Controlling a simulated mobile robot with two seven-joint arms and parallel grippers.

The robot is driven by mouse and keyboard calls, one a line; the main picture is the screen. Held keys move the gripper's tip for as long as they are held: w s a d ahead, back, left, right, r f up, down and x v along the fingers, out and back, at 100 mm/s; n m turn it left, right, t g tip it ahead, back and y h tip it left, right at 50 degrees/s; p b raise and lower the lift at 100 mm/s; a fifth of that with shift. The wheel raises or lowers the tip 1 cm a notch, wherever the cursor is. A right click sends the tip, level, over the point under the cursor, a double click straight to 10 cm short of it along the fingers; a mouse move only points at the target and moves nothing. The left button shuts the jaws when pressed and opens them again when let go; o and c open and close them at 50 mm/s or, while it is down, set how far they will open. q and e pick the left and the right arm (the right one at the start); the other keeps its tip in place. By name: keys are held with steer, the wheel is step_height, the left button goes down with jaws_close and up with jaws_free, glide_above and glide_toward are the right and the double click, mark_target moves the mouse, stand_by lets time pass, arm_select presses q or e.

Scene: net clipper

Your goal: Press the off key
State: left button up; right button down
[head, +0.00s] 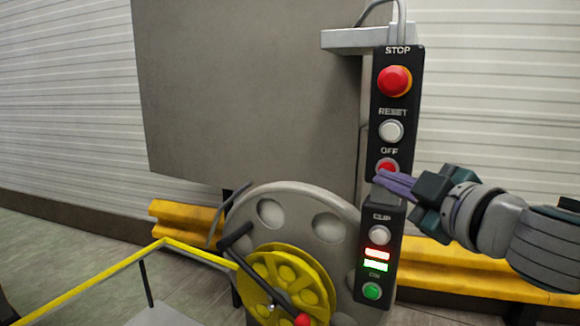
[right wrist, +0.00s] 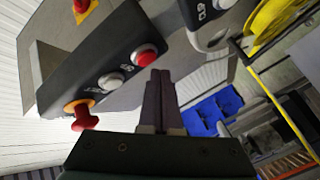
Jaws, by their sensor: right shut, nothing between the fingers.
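The off key (head: 387,167) is a red round button under the label OFF on the black upper control box (head: 402,110). It also shows in the right wrist view (right wrist: 146,55), just left of the fingertips. My right gripper (head: 379,181) is shut and empty, its purple-grey fingers pointing left in the head view. The fingertips overlap the lower edge of the key in the head view; I cannot tell whether they touch it. In the right wrist view the shut fingers (right wrist: 160,73) show side by side beside the key. My left gripper is not in view.
Above the off key are a white reset button (head: 391,131) and a red stop knob (head: 394,81). Below is a second box with a white clip button (head: 380,235), lit indicators and a green on button (head: 372,291). A grey wheel (head: 320,215) and yellow rail (head: 460,268) stand nearby.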

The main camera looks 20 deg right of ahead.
steer(key=shift+w+d, duration=0.3)
steer(key=shift+d, duration=0.05)
steer(key=shift+w+d, duration=0.25)
steer(key=shift+d, duration=0.1)
stand_by(0.9)
steer(key=shift+s+a, duration=0.1)
steer(key=shift+a, duration=0.05)
steer(key=shift+s+a, duration=0.45)
steer(key=shift+a, duration=0.05)
steer(key=shift+s+a+p, duration=0.65)
steer(key=shift+s+a, duration=1)
steer(key=shift+a, duration=0.25)
